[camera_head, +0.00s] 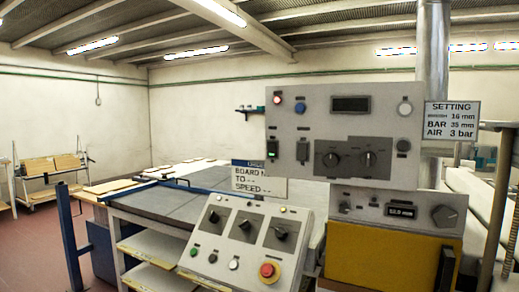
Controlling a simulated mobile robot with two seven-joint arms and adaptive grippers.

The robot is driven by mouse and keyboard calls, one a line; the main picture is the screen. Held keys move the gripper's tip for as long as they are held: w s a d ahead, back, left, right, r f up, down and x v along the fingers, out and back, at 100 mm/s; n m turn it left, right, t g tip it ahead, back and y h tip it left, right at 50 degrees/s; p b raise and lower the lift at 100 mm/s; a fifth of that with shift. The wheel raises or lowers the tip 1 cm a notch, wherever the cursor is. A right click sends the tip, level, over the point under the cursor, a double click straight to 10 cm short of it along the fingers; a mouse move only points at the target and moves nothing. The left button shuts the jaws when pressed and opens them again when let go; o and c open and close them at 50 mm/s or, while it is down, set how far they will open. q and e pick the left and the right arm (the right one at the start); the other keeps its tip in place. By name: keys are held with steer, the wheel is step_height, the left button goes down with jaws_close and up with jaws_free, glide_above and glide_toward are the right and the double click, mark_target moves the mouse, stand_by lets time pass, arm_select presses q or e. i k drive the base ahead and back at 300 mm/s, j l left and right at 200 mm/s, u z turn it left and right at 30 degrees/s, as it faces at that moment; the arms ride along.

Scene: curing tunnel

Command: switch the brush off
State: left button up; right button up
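The upright grey control panel (375,130) has a red lamp or button (277,99), a blue one (300,107), a dark display (350,104), two dark rotary knobs (345,158), and small switches at its left, including a black one (302,151). A sloped console (240,245) below carries three dark rotary switches, several small buttons and a red mushroom button (268,271) on yellow. A lower box with a display (401,210) and a dark knob (444,216) sits at right. No label naming the brush switch is readable on the controls. I see neither gripper clearly.
A setting sign (452,121) hangs at right; a partly covered sign (259,179) stands behind the console. A yellow cabinet (385,265) is below, with an unclear dark shape (445,270) before it. A conveyor table (170,205) and blue post (69,235) stand left. Floor is open far left.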

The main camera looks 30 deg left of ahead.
mark_target(271, 150)
steer(key=i+j, duration=0.1)
steer(key=j, duration=0.25)
steer(key=i+j, duration=0.1)
steer(key=j, duration=0.3)
steer(key=i+j, duration=0.1)
steer(key=j, duration=0.65)
steer(key=i, duration=0.05)
